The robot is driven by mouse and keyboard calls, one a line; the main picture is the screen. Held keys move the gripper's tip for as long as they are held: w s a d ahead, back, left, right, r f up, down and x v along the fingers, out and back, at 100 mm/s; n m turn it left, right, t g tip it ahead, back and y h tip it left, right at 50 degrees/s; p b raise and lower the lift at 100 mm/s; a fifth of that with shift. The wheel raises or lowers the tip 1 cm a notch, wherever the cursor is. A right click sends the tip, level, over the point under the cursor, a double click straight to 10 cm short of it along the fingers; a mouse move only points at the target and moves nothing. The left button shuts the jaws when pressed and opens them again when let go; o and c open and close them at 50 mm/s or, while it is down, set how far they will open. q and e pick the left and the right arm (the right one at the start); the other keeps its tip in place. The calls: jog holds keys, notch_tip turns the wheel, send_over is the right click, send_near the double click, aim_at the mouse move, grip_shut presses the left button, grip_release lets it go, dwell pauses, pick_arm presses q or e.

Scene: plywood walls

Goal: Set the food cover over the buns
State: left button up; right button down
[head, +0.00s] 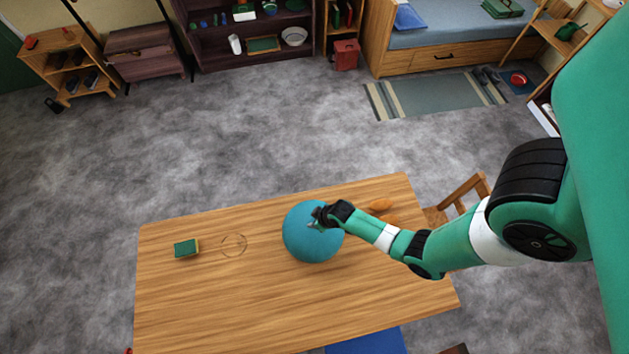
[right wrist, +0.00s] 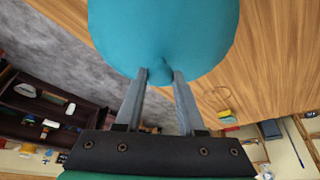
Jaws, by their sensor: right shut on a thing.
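The food cover (head: 308,246) is a plain blue dome over the wooden table, right of its middle. My right gripper (head: 318,218) is shut on the small knob of the cover. In the right wrist view, the knob (right wrist: 156,70) sits between the two fingertips, with the dome (right wrist: 165,30) beyond them. Two orange-brown buns (head: 380,206) lie on the table just right of the cover, partly behind my right forearm. I cannot tell whether the cover's rim touches the table or is raised. My left gripper is not in view.
A thin ring outline (head: 234,245) marks the wooden table (head: 230,300) left of the cover. A green and yellow sponge-like block (head: 187,248) lies farther left. A wooden chair (head: 462,197) stands at the table's right edge. The front left of the table is clear.

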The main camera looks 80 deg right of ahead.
jog(key=shift+c, duration=2.2)
grip_release()
jog(key=p+v, duration=0.7)
jog(key=v, duration=0.4)
jog(key=shift+r, duration=0.2)
jog(key=shift+s+a, duration=0.1)
jog(key=shift+s, duration=0.05)
